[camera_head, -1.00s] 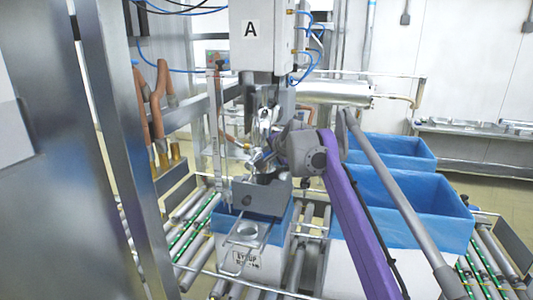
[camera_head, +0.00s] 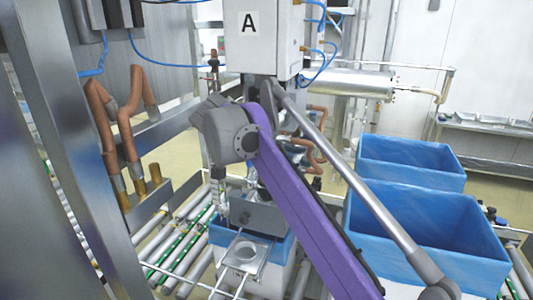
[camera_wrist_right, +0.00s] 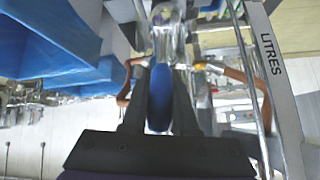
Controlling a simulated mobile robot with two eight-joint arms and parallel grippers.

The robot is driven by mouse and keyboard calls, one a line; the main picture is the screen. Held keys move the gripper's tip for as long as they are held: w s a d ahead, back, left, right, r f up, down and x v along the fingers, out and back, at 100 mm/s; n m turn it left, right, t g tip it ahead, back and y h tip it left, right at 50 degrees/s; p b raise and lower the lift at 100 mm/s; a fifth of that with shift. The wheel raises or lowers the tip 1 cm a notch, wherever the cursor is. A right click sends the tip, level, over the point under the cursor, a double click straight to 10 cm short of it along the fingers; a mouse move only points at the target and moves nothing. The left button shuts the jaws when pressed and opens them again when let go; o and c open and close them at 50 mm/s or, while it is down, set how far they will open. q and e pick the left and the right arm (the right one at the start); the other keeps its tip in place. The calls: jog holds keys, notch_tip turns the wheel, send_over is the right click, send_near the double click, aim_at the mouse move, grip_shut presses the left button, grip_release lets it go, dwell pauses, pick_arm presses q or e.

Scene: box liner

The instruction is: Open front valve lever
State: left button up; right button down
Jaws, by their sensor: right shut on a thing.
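The valve lever has a blue handle (camera_wrist_right: 159,98), seen in the right wrist view between the two dark fingers of my right gripper (camera_wrist_right: 160,75). The gripper is shut on this handle. Shiny metal valve parts (camera_wrist_right: 168,35) lie just beyond the fingertips. In the head view my purple right arm reaches up and left in front of the filling machine marked A (camera_head: 262,40). Its grey wrist joint hides the gripper and the lever there. My left gripper is not in view.
A blue-lined box (camera_head: 222,240) stands under the filler on the roller conveyor (camera_head: 180,250). Two more blue-lined boxes (camera_head: 410,160) (camera_head: 425,225) stand at the right. Copper pipes (camera_head: 105,130) and a steel post (camera_head: 75,100) are at the left. Blue hoses hang near the machine.

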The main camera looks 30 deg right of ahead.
jog(key=shift+w+a+n+g+h, duration=0.3)
jog(key=shift+w+n+g+h, duration=0.1)
jog(key=shift+g+h, duration=0.1)
dwell(0.3)
jog(key=c, duration=0.7)
grip_release()
jog(key=shift+a, duration=0.1)
jog(key=v, duration=1)
jog(key=shift+s+a+r, duration=0.15)
jog(key=shift+a+r, duration=0.1)
jog(key=shift+r, duration=0.05)
